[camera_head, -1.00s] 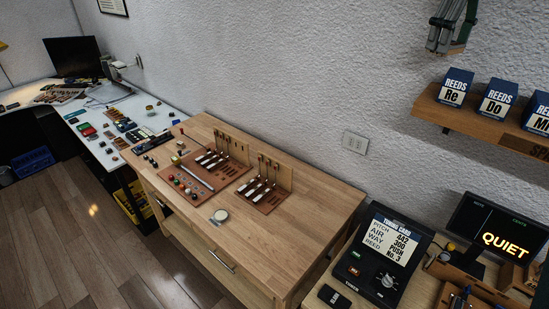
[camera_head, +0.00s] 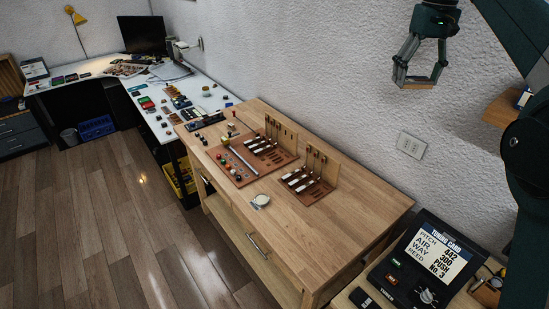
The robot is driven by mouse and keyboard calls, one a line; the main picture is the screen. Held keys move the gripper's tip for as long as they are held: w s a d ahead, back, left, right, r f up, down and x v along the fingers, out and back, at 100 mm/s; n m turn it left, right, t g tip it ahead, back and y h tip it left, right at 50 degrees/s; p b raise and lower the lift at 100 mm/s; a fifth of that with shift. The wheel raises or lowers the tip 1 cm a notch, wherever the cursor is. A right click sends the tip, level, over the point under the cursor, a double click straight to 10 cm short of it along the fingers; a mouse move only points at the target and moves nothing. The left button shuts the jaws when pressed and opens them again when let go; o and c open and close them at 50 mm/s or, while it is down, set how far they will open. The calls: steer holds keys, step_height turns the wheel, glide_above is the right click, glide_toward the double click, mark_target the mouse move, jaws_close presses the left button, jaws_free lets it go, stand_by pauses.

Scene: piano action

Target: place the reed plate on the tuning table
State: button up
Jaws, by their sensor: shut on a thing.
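My gripper (camera_head: 418,72) is at the upper right, high in front of the white wall and above the right part of the wooden workbench (camera_head: 352,212). It is shut on a small, flat brownish piece, seemingly the reed plate (camera_head: 418,83), held clear of any surface. Its markings are too small to read. Two brown boards with keys and levers, the larger left board (camera_head: 232,168) and the smaller right board (camera_head: 309,198), lie on the bench. Which surface is the tuning table I cannot tell for certain.
A black console (camera_head: 405,290) with a tuning card (camera_head: 437,250) stands at the lower right. A small round pale dish (camera_head: 261,201) sits near the bench's front edge. The bench's right part is bare. My arm partly hides the shelf (camera_head: 500,115).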

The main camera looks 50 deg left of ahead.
steer(key=s+a+f+m, duration=0.3)
steer(key=s+a+f, duration=0.2)
steer(key=a+f, duration=0.65)
steer(key=m+b, duration=0.2)
steer(key=m, duration=0.6)
glide_above(284, 195)
step_height(284, 195, down, 33)
steer(key=shift+s+d+f, duration=0.1)
steer(key=shift+f, duration=3.1)
steer(key=shift+f, duration=1.9)
steer(key=shift+f+b, duration=0.2)
steer(key=shift+b, duration=0.2)
